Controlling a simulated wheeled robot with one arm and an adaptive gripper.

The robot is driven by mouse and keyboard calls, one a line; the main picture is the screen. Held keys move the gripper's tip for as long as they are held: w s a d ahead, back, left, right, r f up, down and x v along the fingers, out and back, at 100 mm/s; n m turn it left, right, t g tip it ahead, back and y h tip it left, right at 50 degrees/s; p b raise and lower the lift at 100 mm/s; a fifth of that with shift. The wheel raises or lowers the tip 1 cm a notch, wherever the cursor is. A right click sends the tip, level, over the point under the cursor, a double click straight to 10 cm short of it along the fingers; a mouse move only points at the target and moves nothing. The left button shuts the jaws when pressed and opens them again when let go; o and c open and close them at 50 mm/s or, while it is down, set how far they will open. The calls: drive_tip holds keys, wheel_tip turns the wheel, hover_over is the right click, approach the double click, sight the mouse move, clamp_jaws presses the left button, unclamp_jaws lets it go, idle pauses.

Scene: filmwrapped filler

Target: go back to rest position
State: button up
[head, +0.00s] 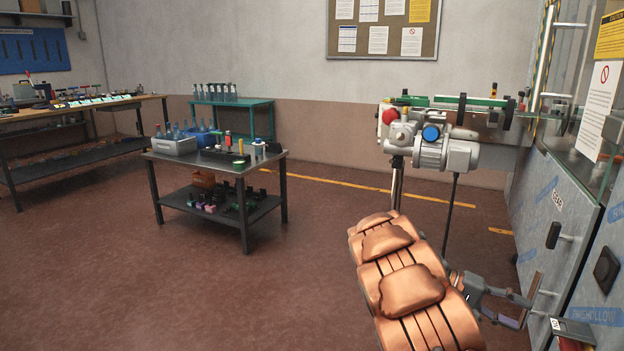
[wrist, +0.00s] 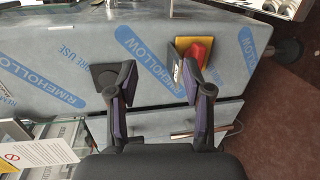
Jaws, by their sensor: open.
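My gripper (head: 526,303) is at the lower right of the head view, beyond my copper-coloured arm, close to the front of the grey machine cabinet (head: 560,165). In the wrist view my gripper (wrist: 158,80) has its two dark fingers spread apart, with nothing between them. Behind the fingers is a grey cabinet panel (wrist: 60,50) with blue lettered film. A red knob on a yellow plate (wrist: 198,50) is partly behind the right fingertip. A black square part (wrist: 104,76) is partly behind the left fingertip. I cannot tell whether the fingers touch the panel.
A dark worktable (head: 270,158) with bins and bottles stands left of centre. A long workbench (head: 40,120) is at the far left and a green table (head: 262,105) at the back wall. A motor unit (head: 445,152) juts from the cabinet. Open floor (head: 130,270) lies left of my arm.

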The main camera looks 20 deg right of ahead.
drive_tip(key=s+a+r+n+t+y+p, duration=0.3)
drive_tip(key=a+r+p, duration=0.4)
drive_tip(key=a, duration=0.7)
drive_tip(key=s+a+r+n+t+y+p, duration=0.3)
drive_tip(key=a+r+p, duration=0.4)
drive_tip(key=a, duration=0.7)
drive_tip(key=s+a+r+n+t+y+p, duration=0.3)
drive_tip(key=s+a+r+p, duration=0.3)
drive_tip(key=a, duration=0.8)
drive_tip(key=shift+s+a+r+t+y+p, duration=0.2)
drive_tip(key=shift+s+r+t+y+p, duration=0.15)
drive_tip(key=shift+r+t+p, duration=0.7)
drive_tip(key=shift+f+g, duration=0.25)
drive_tip(key=shift+c, duration=0.6)
drive_tip(key=shift+d, duration=0.1)
drive_tip(key=shift+c, duration=0.2)
